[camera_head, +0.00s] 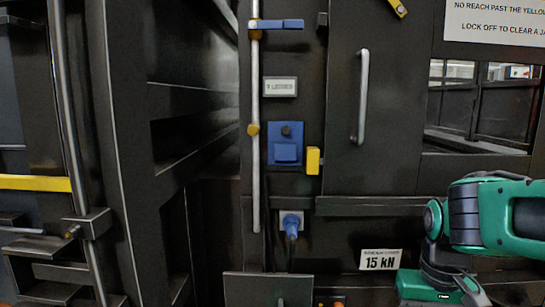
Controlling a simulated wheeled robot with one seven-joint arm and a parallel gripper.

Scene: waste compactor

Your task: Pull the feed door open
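A dark panel that looks like the feed door (395,125) stands upright right of the middle. It looks flush with the machine front, with no clear gap at its edge. A vertical grey bar handle (362,97) is fixed on its left part. My green and black arm comes in from the right edge, below and right of the handle and apart from it in the picture. The end of the arm folds down towards the bottom edge. My gripper's fingers do not show, so I cannot see whether they hold anything.
Left of the handle are a yellow block (313,161), a blue latch unit (286,146) and a long vertical rod (255,180). A blue plug (291,224) sits lower. A "15 kN" sign (380,259) is near my arm. A dark framed structure (130,150) fills the left.

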